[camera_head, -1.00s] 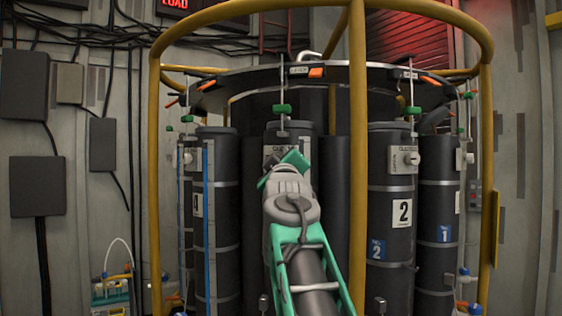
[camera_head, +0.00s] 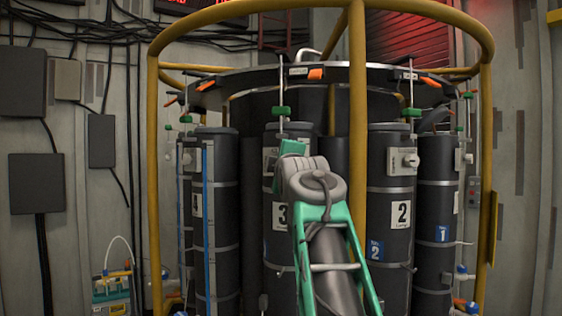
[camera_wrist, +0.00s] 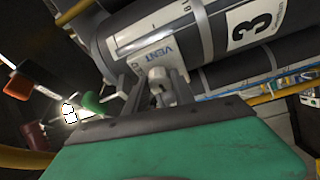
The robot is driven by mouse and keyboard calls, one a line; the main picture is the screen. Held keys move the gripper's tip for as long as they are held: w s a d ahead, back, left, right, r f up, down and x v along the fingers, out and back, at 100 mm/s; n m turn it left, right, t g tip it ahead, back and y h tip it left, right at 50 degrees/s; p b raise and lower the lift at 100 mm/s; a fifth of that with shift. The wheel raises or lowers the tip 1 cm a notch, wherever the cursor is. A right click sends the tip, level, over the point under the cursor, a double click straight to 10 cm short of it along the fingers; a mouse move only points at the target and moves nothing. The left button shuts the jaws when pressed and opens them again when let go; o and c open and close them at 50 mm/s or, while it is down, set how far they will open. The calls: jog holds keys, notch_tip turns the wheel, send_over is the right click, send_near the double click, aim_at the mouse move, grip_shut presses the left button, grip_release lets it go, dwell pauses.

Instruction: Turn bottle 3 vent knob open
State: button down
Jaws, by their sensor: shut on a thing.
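Bottle 3 (camera_head: 277,245) is a dark cylinder with a white "3" label, standing in the middle of the ring in the head view. My green and grey gripper (camera_wrist: 158,84) is at its upper part. In the wrist view bottle 3 (camera_wrist: 205,22) lies tilted across the top, with a white panel reading "VENT" (camera_wrist: 152,56). The grey vent knob (camera_wrist: 158,77) sits at that panel, between my fingers, which are shut on it. The knob's far side and its exact turn angle are hidden. In the head view my gripper covers the knob.
A yellow rail post (camera_head: 357,120) stands just right of my arm, with a yellow hoop above. Bottle 2 (camera_head: 388,255) stands right, with its own knob (camera_head: 404,161). Bottle 4 (camera_head: 222,250) stands left. A green valve handle (camera_head: 282,111) is above bottle 3.

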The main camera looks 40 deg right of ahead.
jog(key=shift+r, duration=0.1)
jog(key=c, duration=1.1)
grip_release()
jog(key=shift+o, duration=0.2)
jog(key=shift+s, duration=0.1)
jog(key=b+v, duration=0.3)
jog(key=v, duration=0.4)
jog(key=shift+s+a, duration=0.15)
jog(key=shift+s, duration=0.05)
